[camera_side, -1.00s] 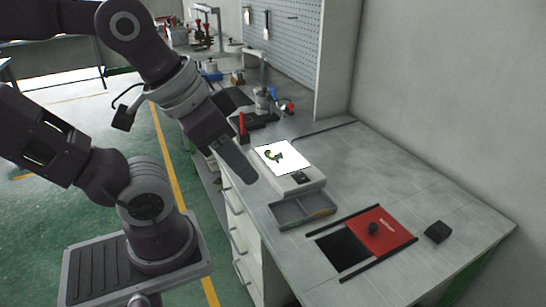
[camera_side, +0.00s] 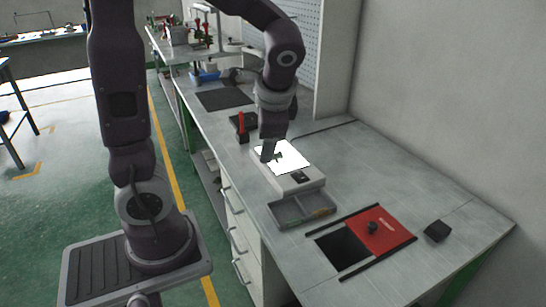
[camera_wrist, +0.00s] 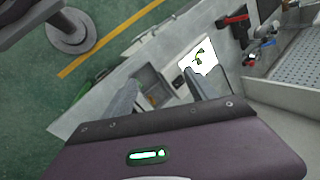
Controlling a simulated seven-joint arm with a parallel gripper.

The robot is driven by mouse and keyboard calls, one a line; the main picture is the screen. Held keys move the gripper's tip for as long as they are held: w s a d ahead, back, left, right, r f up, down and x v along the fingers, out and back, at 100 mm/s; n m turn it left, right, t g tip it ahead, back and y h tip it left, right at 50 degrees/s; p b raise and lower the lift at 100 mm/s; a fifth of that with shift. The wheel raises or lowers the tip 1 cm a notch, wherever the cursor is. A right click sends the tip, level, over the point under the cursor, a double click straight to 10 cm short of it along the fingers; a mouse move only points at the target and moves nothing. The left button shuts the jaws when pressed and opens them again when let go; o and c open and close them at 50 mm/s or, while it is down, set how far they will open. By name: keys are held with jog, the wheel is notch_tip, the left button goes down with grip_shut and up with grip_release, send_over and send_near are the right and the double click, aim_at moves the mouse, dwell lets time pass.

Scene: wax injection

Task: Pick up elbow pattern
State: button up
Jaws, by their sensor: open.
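The elbow pattern is a small dark green curved piece lying on a bright white lit plate. In the wrist view the elbow pattern (camera_wrist: 199,56) shows clearly on the plate (camera_wrist: 207,66), beyond the right finger. My gripper (camera_wrist: 160,92) is open, with its two fingers apart and nothing between them. In the side view my gripper (camera_side: 268,152) hangs at the left edge of the white plate (camera_side: 293,163). It hides most of the elbow pattern there, and I cannot tell its exact height above the plate.
A grey divided tray (camera_side: 302,209) sits in front of the lit box. A red plate (camera_side: 380,232) beside a dark square opening and a small black block (camera_side: 438,231) lie nearer the right. A red-handled tool (camera_side: 242,128) stands behind left.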

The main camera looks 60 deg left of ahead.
jog(key=w+a+f+m+g+y, duration=0.2)
jog(key=w+a+f+m+y, duration=0.4)
jog(key=w+a+f, duration=0.45)
jog(key=m+t+y, duration=0.2)
jog(key=m, duration=0.5)
send_near(276, 157)
jog(key=a, duration=0.3)
jog(key=shift+s, duration=0.25)
jog(key=x, duration=0.6)
jog(key=shift+w+a+f, duration=0.15)
jog(key=shift+w+a, duration=0.2)
grip_shut()
notch_tip(276, 157, up, 10)
